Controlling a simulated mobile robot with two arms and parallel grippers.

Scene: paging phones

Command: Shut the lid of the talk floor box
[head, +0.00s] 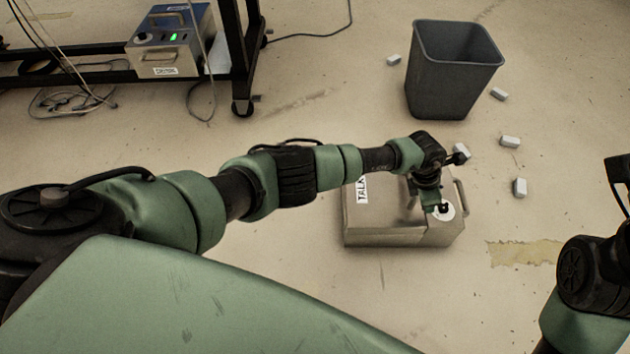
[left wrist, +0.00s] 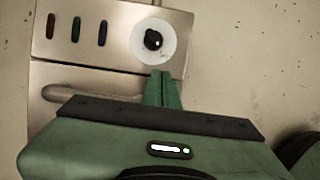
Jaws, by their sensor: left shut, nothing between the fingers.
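The talk floor box (head: 388,226) is a low metal box on the floor, with a white TALK label (head: 362,190) at its left. My left gripper (head: 438,206) is over its right part, beside a white dial with a black knob (head: 445,210). In the left wrist view the closed fingertips (left wrist: 161,74) are just below the dial (left wrist: 153,42) in the picture, and I cannot tell if they touch the box. The metal panel (left wrist: 75,60) also has several coloured marks. My arm hides part of the box, so the lid's angle is unclear.
A grey bin (head: 452,75) stands behind the box, with several small pale blocks (head: 510,141) around it. A wheeled black rack (head: 240,70) holding a device (head: 165,55) is at the back left. Part of my right arm (head: 590,280) shows at the right.

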